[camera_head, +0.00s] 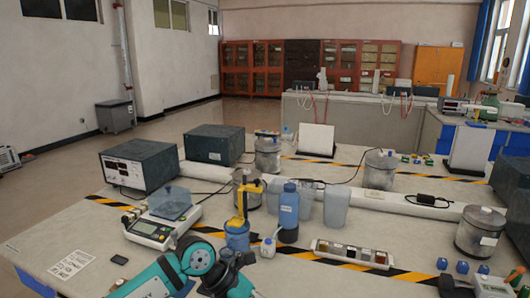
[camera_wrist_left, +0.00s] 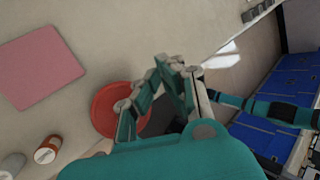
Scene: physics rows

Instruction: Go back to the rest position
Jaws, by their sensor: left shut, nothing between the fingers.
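My left gripper (camera_wrist_left: 178,66) is shut and empty in the left wrist view, its fingertips together over the pale surface. A red round dish (camera_wrist_left: 108,112) shows behind and to the left of the fingers, partly hidden by them. In the head view teal and dark parts of my arm cross the bottom left of centre, in front of the bench; I cannot make out the fingertips there. A teal arm link of mine crosses the right of the left wrist view. My right gripper is not seen.
The bench holds a balance (camera_head: 152,232), a blue bottle (camera_head: 288,212), a sample tray (camera_head: 350,254), metal canisters (camera_head: 481,232) and a power supply (camera_head: 140,164). The left wrist view shows a pink square (camera_wrist_left: 40,68), small jars (camera_wrist_left: 47,150) and blue cabinets (camera_wrist_left: 285,85).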

